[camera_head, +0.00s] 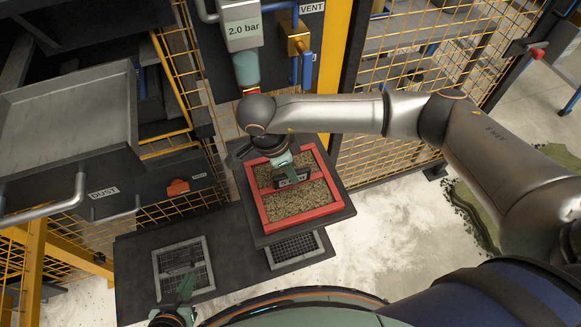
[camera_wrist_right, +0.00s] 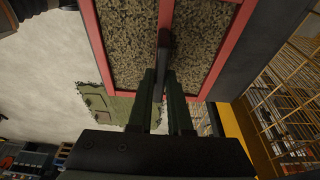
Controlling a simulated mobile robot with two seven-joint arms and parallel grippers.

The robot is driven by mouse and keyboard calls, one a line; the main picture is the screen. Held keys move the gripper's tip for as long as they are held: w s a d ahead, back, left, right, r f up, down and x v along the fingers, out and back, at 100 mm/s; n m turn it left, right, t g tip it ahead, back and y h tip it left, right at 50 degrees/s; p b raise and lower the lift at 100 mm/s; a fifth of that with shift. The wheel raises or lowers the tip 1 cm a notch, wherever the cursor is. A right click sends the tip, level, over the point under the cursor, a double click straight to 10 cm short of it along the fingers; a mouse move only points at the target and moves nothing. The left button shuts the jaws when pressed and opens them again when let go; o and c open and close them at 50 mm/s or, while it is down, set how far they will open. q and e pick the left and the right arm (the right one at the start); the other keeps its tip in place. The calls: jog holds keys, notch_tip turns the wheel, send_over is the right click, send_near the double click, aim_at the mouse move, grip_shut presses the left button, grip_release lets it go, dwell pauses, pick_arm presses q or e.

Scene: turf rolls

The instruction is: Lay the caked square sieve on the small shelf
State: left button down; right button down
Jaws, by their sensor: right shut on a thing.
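The caked square sieve (camera_head: 296,212) has a red frame with a red crossbar and is filled with grainy tan-brown cake. It lies flat over the small dark shelf (camera_head: 343,207), within its edges; I cannot tell whether it touches it. My right gripper (camera_head: 291,179) comes down over the sieve's middle. In the right wrist view my right gripper (camera_wrist_right: 163,92) is shut on a dark handle at the crossbar, with the caked sieve (camera_wrist_right: 205,38) ahead. My left gripper (camera_head: 183,290) is low at the left, apart from the sieve; its fingers are too unclear to judge.
A lower dark bench (camera_head: 228,235) carries a grey mesh screen (camera_head: 182,268) on the left and another mesh (camera_head: 296,249) partly under the shelf. A drawer marked DUST (camera_head: 103,192) stands left. A gauge box reading 2.0 bar (camera_head: 242,28) and yellow fence (camera_head: 400,60) are behind.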

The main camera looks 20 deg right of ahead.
jog(key=shift+f, duration=0.15)
jog(key=c, duration=1.3)
grip_release()
jog(key=shift+f, duration=0.1)
jog(key=o, duration=0.5)
jog(key=shift+c, duration=0.2)
jog(key=shift+r, duration=0.25)
jog(key=shift+a+r, duration=0.15)
jog(key=shift+r, duration=0.2)
jog(key=b+v, duration=0.1)
jog(key=v, duration=1)
jog(key=shift+b, duration=0.4)
jog(key=shift+r, duration=0.1)
